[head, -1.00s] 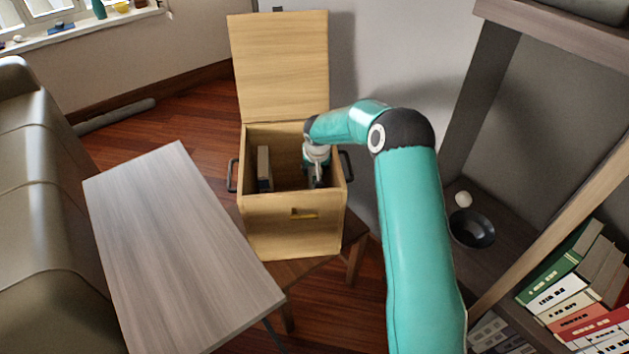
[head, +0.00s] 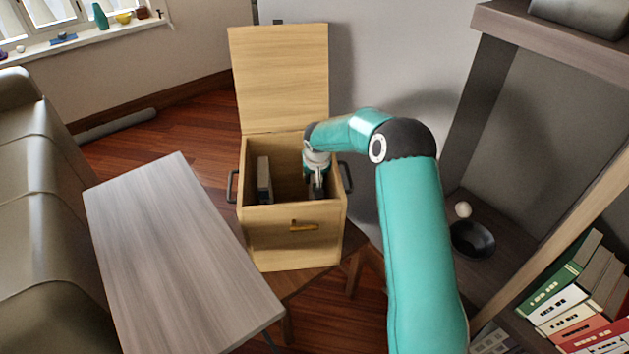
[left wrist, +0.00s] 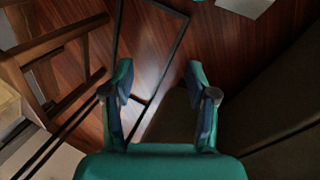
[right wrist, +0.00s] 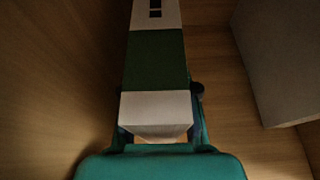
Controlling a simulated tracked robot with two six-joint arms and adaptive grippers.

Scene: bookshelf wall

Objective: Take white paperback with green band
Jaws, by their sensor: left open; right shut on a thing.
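The white paperback with a green band (right wrist: 157,62) shows in the right wrist view, standing between the fingers of my right gripper (right wrist: 160,95), which is shut on it. In the head view my right gripper (head: 316,183) reaches down into the right half of the open wooden box (head: 293,240); the book there is mostly hidden by the hand. My left gripper (left wrist: 159,85) is open and empty in the left wrist view, above the floor. It is not seen in the head view.
Another book (head: 264,180) stands at the left inside the box, apart from my right gripper. The box's lid (head: 280,80) is up. A grey table (head: 180,260) stands left of the box. A shelf with binders (head: 565,300) and a dark bowl (head: 472,239) is at the right.

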